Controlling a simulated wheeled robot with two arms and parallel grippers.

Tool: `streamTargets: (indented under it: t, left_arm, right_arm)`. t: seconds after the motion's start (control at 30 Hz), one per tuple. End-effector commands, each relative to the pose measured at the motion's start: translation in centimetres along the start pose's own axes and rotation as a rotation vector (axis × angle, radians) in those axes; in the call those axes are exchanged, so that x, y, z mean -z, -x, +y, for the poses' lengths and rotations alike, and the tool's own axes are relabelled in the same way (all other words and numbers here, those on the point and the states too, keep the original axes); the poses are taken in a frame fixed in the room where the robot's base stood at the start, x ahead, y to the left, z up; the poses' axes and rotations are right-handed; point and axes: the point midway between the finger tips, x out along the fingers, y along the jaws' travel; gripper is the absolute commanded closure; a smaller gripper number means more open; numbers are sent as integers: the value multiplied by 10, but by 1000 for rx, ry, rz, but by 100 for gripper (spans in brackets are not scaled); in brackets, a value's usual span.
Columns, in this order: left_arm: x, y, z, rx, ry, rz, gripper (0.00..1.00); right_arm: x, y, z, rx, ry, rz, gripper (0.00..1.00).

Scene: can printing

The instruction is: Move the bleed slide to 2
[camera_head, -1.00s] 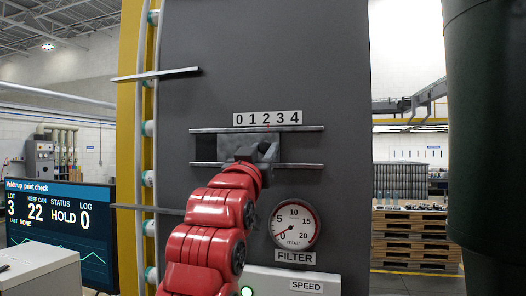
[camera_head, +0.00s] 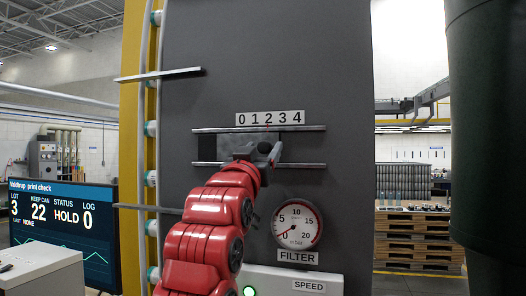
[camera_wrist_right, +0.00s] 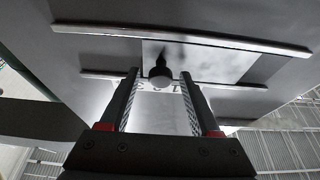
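The bleed slide (camera_head: 232,149) is a grey plate between two horizontal rails on the dark panel, under a scale (camera_head: 270,118) marked 0 to 4. A small red mark (camera_head: 267,126) shows just below the 2. My right gripper (camera_head: 262,154) is in front of the slide's right part and hides some of it. In the right wrist view the gripper (camera_wrist_right: 159,74) is open, with the slide's round knob (camera_wrist_right: 160,76) between its fingertips and small gaps visible beside it. I cannot tell whether a finger touches the knob. My left gripper is not in view.
A filter gauge (camera_head: 297,226) sits below right of the slide, above a SPEED box (camera_head: 308,286). A print-check screen (camera_head: 62,228) stands at left. A large dark cylinder (camera_head: 488,130) fills the right edge.

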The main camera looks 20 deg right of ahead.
Motion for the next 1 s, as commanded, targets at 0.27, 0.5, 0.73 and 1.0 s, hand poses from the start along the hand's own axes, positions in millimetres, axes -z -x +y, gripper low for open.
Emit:
streamTargets:
  t: [0.27,0.5,0.73,1.0]
  left_arm:
    - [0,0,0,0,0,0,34]
    - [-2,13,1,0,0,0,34]
    - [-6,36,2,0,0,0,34]
    - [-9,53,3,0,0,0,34]
  right_arm:
    - [0,0,0,0,0,-1,34]
    - [-4,28,-1,1,-3,1,34]
    - [-5,89,-2,5,-5,0,34]
    - [-3,150,-1,4,-4,-1,34]
